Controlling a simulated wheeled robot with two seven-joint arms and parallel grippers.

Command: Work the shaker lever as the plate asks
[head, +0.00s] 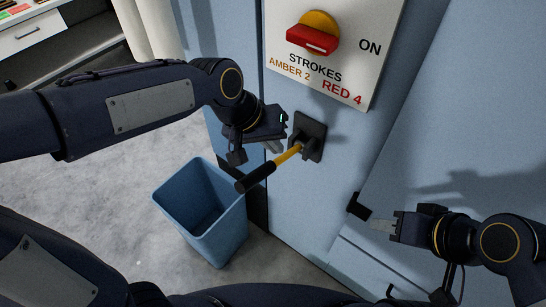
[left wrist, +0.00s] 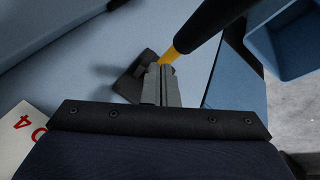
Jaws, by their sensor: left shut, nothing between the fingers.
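The shaker lever has a yellow shaft (head: 287,156) and a black grip (head: 256,177). It sticks out of a dark bracket (head: 312,128) on the blue panel, slanting down-left in the head view. The white plate (head: 347,75) reads STROKES, AMBER 2, RED 4 and ON, below and beside a red knob (head: 312,39) on a yellow disc. My left gripper (head: 274,147) is shut and empty, close beside the shaft. In the left wrist view its fingertips (left wrist: 162,72) overlap the shaft's base (left wrist: 169,57); contact is unclear. My right gripper (head: 375,224) is low at the right, clear of the lever; its opening is unclear.
A blue bin (head: 201,208) stands on the grey floor below the lever, to the left. A small black fitting (head: 357,207) is on the blue panel (head: 300,205) near my right gripper. A white drawer unit (head: 33,35) is far off at upper left.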

